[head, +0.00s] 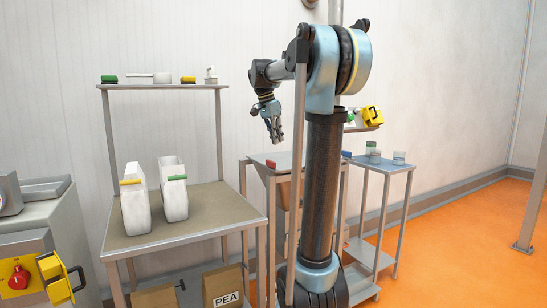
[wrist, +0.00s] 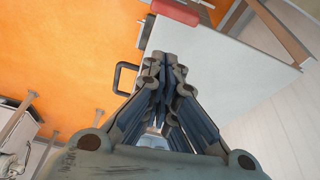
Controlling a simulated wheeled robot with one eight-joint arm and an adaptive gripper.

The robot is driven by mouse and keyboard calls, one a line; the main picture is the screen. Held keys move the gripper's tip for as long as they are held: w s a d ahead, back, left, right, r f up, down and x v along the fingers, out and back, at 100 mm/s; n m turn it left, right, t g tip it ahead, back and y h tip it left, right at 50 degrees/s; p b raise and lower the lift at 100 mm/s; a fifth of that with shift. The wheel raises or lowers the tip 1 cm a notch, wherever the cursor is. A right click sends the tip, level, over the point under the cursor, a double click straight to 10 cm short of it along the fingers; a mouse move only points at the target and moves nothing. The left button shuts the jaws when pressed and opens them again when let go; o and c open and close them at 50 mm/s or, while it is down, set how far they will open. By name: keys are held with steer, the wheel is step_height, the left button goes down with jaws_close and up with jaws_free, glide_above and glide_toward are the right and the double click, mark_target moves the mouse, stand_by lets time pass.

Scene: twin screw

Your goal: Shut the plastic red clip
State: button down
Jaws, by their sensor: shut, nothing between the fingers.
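A small red piece (head: 271,164), which looks like the red clip, lies on the top of a narrow metal stand (head: 283,165) left of my arm's column. In the wrist view a red bar (wrist: 174,12) rests at the edge of a white top near the upper border; its top end is cut off. I cannot tell whether it is open or shut. My gripper (head: 274,138) hangs pointing down above the stand, apart from the red piece. Its fingers are together and empty in the wrist view (wrist: 166,62).
Two white bags, with a yellow clip (head: 131,182) and a green clip (head: 177,178), stand on the left table (head: 215,215). A shelf (head: 165,86) above holds small tools. A side table with glass jars (head: 399,156) stands to the right. Open orange floor (head: 460,240) lies beyond.

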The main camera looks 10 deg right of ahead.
mark_target(272, 165)
steer(key=w, duration=0.1)
steer(key=w+r+m, duration=0.1)
steer(key=w, duration=0.1)
steer(key=shift+w+a+r, duration=0.15)
steer(key=shift+w+r, duration=0.1)
steer(key=shift+r, duration=0.15)
steer(key=shift+f, duration=0.1)
steer(key=x, duration=0.9)
steer(key=shift+d+f, duration=0.3)
steer(key=shift+s+a, duration=0.2)
steer(key=shift+a, duration=0.35)
steer(key=shift+s+a, duration=0.15)
steer(key=shift+a, duration=0.4)
steer(key=shift+s+a, duration=0.2)
steer(key=shift+a, duration=0.6)
steer(key=shift+d, duration=0.1)
steer(key=shift+a, duration=0.2)
